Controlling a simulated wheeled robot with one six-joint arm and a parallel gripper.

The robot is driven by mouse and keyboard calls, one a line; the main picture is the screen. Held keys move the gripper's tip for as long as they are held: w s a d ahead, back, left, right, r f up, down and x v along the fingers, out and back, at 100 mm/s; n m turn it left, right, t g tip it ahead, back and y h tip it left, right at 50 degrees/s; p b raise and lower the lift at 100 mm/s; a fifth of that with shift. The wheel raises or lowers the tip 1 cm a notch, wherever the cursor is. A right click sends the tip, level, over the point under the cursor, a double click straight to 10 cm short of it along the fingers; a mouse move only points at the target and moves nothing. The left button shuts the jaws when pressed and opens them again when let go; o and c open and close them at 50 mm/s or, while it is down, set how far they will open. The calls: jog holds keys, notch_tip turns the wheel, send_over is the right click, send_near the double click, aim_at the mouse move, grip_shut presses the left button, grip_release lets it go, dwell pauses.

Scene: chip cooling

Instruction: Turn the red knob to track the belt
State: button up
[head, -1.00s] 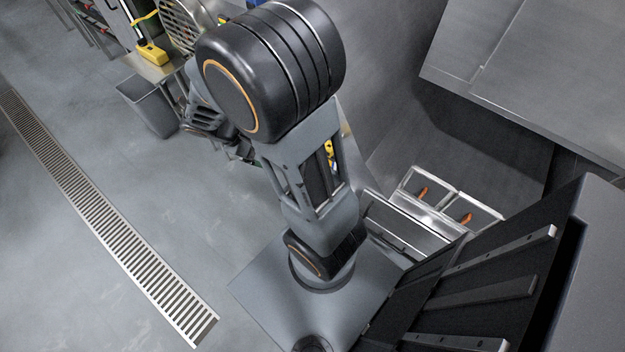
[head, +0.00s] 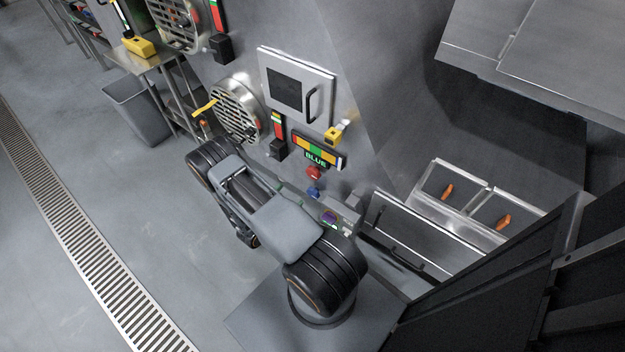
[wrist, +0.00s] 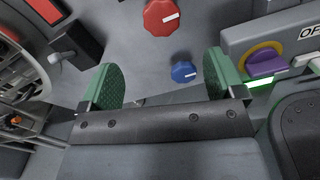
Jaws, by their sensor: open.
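The red knob (wrist: 162,17) is on the grey machine panel at the top of the wrist view, with a white pointer mark facing right. It also shows in the head view (head: 313,172), below the sign reading BLUE. A smaller blue knob (wrist: 184,72) sits just below it; the head view shows it too (head: 313,192). My gripper (wrist: 163,78) is open and empty, its green-padded fingers spread wide. The blue knob appears between the fingers, and the red knob lies beyond the fingertips. No contact with either knob shows.
A purple knob on a yellow disc (wrist: 265,60) is right of the fingers. A black box (wrist: 78,45) and a round vent (head: 238,112) are left. A hatch with a handle (head: 297,88) is above the sign (head: 318,150). Floor is free left of my arm.

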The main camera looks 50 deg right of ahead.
aim_at(311, 175)
jog(key=shift+n+t, duration=0.3)
jog(key=d+b, duration=0.1)
jog(key=d, duration=0.3)
jog(key=d+f+b, duration=0.1)
jog(key=d, duration=0.4)
jog(key=w+d+b, duration=0.1)
jog(key=d, duration=0.3)
jog(key=shift+d+f, duration=0.15)
jog(key=shift+d, duration=0.25)
jog(key=shift+c, duration=0.2)
jog(key=c, duration=0.9)
